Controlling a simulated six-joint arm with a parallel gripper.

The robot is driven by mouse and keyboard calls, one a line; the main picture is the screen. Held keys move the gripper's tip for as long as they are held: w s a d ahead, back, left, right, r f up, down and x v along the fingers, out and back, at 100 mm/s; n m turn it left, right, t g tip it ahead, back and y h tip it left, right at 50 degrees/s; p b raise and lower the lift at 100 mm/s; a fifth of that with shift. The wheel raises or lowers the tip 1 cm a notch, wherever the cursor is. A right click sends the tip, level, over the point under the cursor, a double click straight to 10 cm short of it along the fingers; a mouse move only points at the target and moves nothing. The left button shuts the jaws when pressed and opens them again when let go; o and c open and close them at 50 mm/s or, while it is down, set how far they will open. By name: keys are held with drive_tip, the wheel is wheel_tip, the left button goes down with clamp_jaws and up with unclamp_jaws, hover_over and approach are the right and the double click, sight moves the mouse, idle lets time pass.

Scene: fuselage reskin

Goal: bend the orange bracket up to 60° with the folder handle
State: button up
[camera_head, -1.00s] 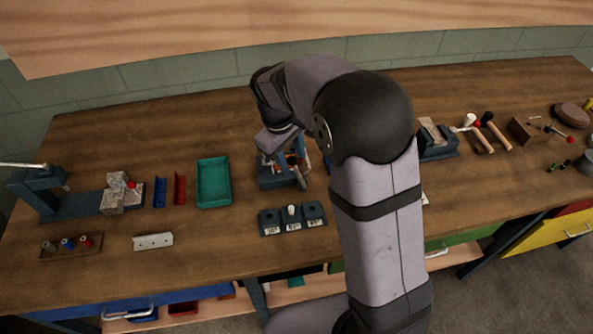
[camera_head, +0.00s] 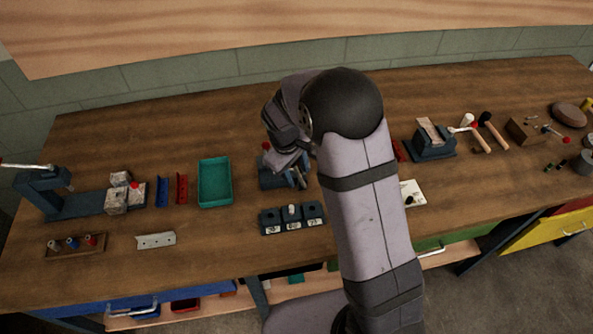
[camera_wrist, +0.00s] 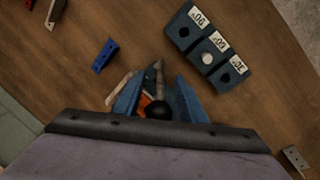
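The blue folder (camera_head: 268,180) stands mid-bench, partly hidden by my gripper in the head view. The orange bracket (camera_wrist: 146,99) shows as a small patch between the blue finger-like sides in the wrist view; its bend angle cannot be read. A black ball (camera_wrist: 160,112) and a thin grey rod (camera_wrist: 159,70) also show there, perhaps the folder handle. My gripper (camera_wrist: 158,76) is over the folder, its fingertips apart. Whether a finger touches the ball cannot be told. A dark block (camera_head: 291,219) with holes and angle labels lies in front, with a pale peg in its middle hole.
A teal tray (camera_head: 214,182), red strip (camera_head: 182,188) and blue strip (camera_head: 162,191) lie left of the folder. A pale drilled strip (camera_head: 156,240) lies near the front. A blue vise-like fixture (camera_head: 433,145) and a white card (camera_head: 412,193) are to the right.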

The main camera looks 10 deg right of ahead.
clamp_jaws()
